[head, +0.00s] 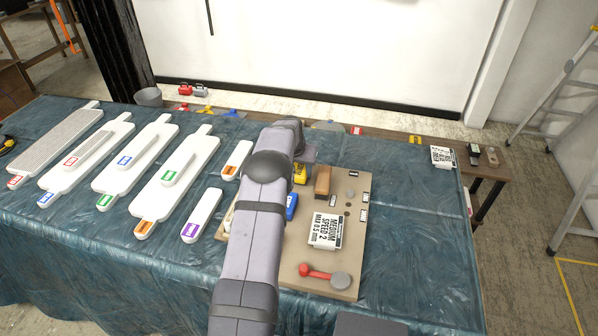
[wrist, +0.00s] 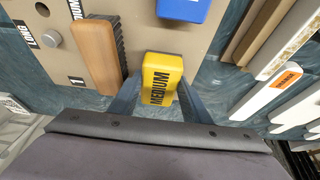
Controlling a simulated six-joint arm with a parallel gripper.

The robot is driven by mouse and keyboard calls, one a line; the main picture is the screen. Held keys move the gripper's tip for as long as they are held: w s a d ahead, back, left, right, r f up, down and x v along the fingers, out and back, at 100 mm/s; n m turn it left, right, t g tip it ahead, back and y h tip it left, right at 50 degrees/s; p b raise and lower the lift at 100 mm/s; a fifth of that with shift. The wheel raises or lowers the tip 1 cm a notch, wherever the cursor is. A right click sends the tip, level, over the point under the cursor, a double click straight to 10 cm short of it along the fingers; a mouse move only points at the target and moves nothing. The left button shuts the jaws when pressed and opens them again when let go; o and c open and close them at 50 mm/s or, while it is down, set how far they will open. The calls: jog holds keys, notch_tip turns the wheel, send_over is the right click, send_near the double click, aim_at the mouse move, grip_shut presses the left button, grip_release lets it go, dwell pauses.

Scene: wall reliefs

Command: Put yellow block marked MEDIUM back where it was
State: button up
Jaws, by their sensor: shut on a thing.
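The yellow block marked MEDIUM (wrist: 162,78) sits between the two fingers of my gripper (wrist: 158,98) in the wrist view. The gripper is shut on it, and the black lettering faces the camera. In the head view part of the yellow block (head: 300,174) shows beside my arm, near the far edge of the beige board (head: 352,262). My arm hides most of the gripper there. I cannot tell whether the block touches the board or hangs just above it.
A paper packet (head: 325,231) and a red-handled tool (head: 318,273) lie nearer. White paddle-shaped boards (head: 178,185) lie left. The sheet-covered table right of the board is mostly clear.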

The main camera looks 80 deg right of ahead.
jog(key=shift+f, duration=0.8)
jog(key=shift+f, duration=0.15)
jog(key=o, duration=1)
jog(key=shift+r, duration=0.25)
jog(key=b+v, duration=0.2)
jog(key=v, duration=0.9)
jog(key=shift+a+r+b, duration=0.25)
jog(key=shift+r+b, duration=0.05)
jog(key=shift+r, duration=0.05)
